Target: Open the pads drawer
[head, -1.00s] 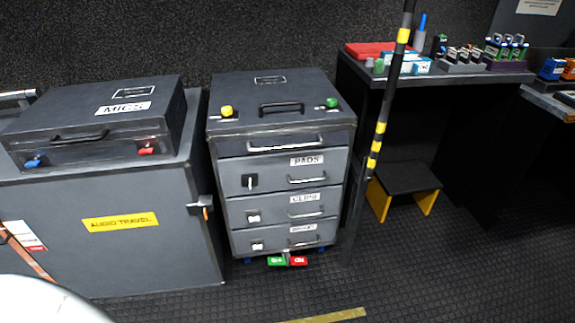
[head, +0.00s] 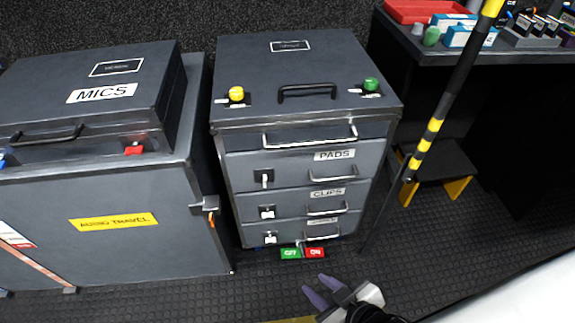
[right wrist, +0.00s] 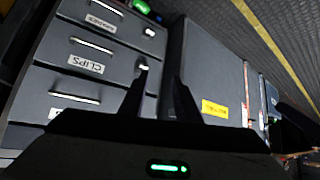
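The grey drawer cabinet (head: 226,190) stands ahead. Its pads drawer (head: 300,172), labelled PADS, is below the top bar handle and looks shut, flush with the front. It has a bar handle (head: 333,174) on the right and a dark latch (head: 264,178) with a white lever pointing down on the left. My right gripper (head: 312,284) is open and empty, low in front of the cabinet and apart from it. In the right wrist view, its fingers (right wrist: 161,76) are spread before the drawers, with the pads drawer handle (right wrist: 75,98) to their left. My left gripper is out of view.
The clips drawer (head: 290,203) and another drawer sit below. The MICS case (head: 130,75) rests on a case at left. A striped pole (head: 428,135) leans at right, near a step stool (head: 440,160).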

